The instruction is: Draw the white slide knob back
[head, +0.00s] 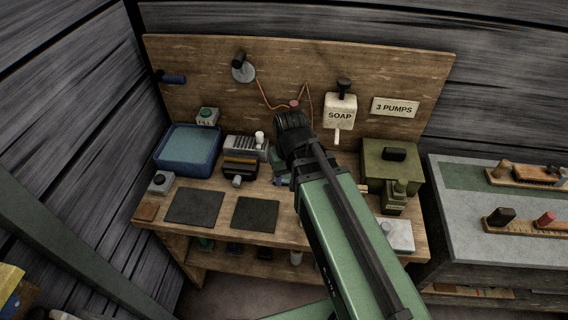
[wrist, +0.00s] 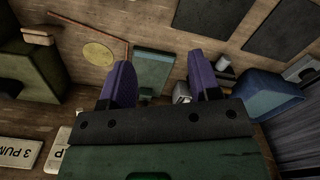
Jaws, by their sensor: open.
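The white slide knob (head: 260,136) stands upright at the right rear of a grey slotted box (head: 243,150) on the bench, left of my gripper in the head view. A pale piece beside the right finger in the wrist view (wrist: 182,92) may be this knob, but it is partly hidden. My gripper (wrist: 158,66) is open and empty, its two purple fingers apart above the bench. In the head view only its dark body (head: 291,130) shows clearly. A green block (wrist: 153,72) lies beneath, between the fingers in the wrist view.
A blue tray (head: 187,151) stands left of the slotted box. Two dark mats (head: 194,207) lie in front. A soap dispenser (head: 340,112) hangs on the backboard, and an olive box (head: 392,166) stands right. An orange cord (head: 268,101) hangs behind my gripper.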

